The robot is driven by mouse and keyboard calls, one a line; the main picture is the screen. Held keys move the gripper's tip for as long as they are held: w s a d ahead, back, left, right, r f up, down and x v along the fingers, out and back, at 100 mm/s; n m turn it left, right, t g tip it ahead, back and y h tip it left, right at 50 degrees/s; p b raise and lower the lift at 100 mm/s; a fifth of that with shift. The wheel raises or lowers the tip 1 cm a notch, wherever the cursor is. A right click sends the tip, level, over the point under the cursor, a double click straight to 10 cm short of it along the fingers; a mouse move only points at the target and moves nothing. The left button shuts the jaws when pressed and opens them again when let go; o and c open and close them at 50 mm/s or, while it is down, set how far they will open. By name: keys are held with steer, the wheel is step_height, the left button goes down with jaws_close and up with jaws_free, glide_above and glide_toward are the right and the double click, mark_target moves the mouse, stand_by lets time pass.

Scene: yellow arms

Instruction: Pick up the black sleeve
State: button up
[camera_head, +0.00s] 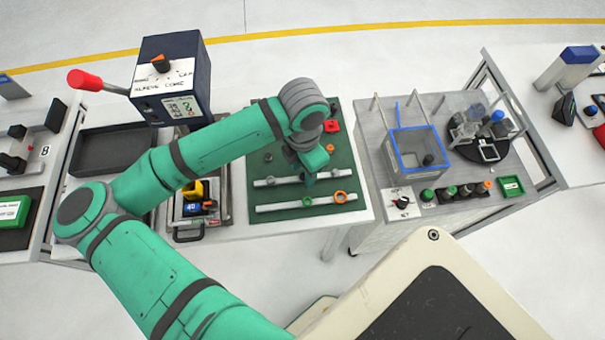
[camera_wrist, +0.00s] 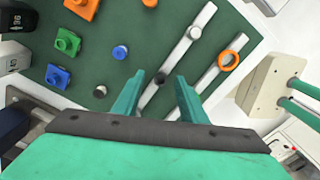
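A small black cylindrical piece, which looks like the black sleeve (camera_wrist: 160,78), shows in the wrist view on the left white rail (camera_wrist: 178,57). It appears between my fingertips, a little nearer the left one. My gripper (camera_wrist: 161,76) is open, its two green fingers apart, with nothing visibly clamped. I cannot tell the height gap to the piece. In the head view my gripper (camera_head: 311,181) points down over the green mat (camera_head: 290,155), near the two rails. A dark piece on the upper rail (camera_head: 290,179) shows just left of it; I cannot tell whether it is the same piece.
Small dark pegs and green, blue and orange blocks stand on the mat. A clear blue-rimmed box (camera_head: 421,168) stands on the right table.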

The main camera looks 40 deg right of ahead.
steer(key=shift+s, duration=0.1)
jaws_close()
